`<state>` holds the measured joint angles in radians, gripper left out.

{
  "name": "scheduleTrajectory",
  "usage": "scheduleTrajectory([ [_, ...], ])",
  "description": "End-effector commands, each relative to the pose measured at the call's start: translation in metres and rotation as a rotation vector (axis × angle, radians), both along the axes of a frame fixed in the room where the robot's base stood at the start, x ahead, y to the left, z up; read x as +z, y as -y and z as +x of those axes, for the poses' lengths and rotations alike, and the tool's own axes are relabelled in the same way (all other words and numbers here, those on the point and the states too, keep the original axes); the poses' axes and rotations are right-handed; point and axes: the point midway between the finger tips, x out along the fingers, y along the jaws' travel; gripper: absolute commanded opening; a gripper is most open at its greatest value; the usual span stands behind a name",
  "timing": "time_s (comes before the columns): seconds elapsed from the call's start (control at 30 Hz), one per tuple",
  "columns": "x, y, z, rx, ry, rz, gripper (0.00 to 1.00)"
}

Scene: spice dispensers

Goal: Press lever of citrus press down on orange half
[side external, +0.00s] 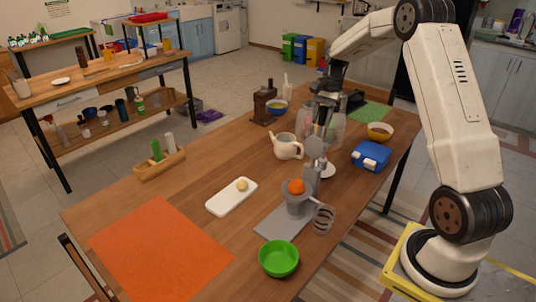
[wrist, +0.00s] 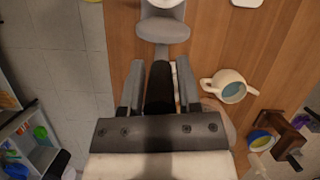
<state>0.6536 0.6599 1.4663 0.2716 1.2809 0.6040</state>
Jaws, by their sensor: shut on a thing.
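My gripper (side external: 325,112) is at the upper end of the raised lever. In the wrist view my gripper (wrist: 160,68) has the black lever handle (wrist: 158,88) between its two grey fingers. The orange is not clearly visible in the wrist view.
A white board (side external: 232,196) and orange mat (side external: 160,247) lie left.

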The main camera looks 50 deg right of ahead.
Motion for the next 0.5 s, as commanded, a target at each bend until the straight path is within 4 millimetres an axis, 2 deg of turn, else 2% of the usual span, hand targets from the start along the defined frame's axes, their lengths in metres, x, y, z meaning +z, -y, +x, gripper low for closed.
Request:
scheduleTrajectory([
  [0.27,0.004,-0.021,0.0,0.003,0.003,-0.114,0.0],
  [0.5,0.004,-0.048,0.001,0.004,0.004,-0.269,0.0],
])
